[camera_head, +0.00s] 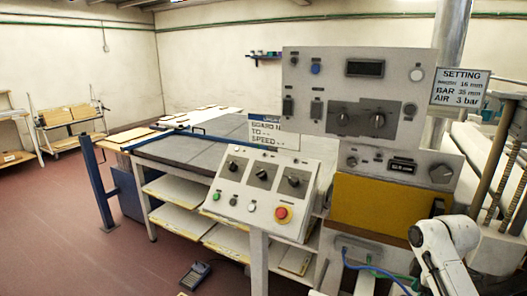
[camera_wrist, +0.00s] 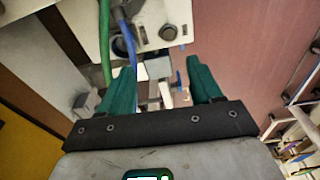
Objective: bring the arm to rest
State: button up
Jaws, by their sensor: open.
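My arm (camera_head: 446,250) shows at the lower right of the head view, a white link in front of the machine's base. My gripper's fingertips cannot be made out clearly there. In the wrist view my gripper (camera_wrist: 160,75) has two green fingers set well apart on a dark bar. The fingers are open and nothing is held between them. Past the fingers are a pale panel with a round dark knob (camera_wrist: 168,32) and green and blue hoses (camera_wrist: 128,45), which run close to the left finger. I cannot tell whether they touch it.
A control panel (camera_head: 262,188) with knobs and a red button stands left of my arm. A yellow panel (camera_head: 376,203) is behind it, with a blue hose (camera_head: 378,270) below. A long work table (camera_head: 200,150) stands further back. The red floor (camera_head: 60,230) at left is clear.

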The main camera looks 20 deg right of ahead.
jog(key=w+a+f+m, duration=0.15)
jog(key=a+f, duration=0.25)
jog(key=a, duration=0.8)
jog(key=s+a+f+m, duration=0.1)
jog(key=s+a+f, duration=0.15)
jog(key=a, duration=0.25)
jog(key=s+a+f+m+t+y, duration=0.1)
jog(key=s+a, duration=0.2)
jog(key=a, duration=0.2)
jog(key=s+a+f+m, duration=0.1)
jog(key=s+a+f, duration=0.1)
jog(key=a, duration=0.2)
jog(key=s+a+m+h, duration=0.1)
jog(key=s+m, duration=0.2)
jog(key=s, duration=1.2)
jog(key=shift+s+a+f+m+g+h, duration=0.15)
jog(key=shift+s+f+m+g+h, duration=0.1)
jog(key=shift+f+m+g+h, duration=0.15)
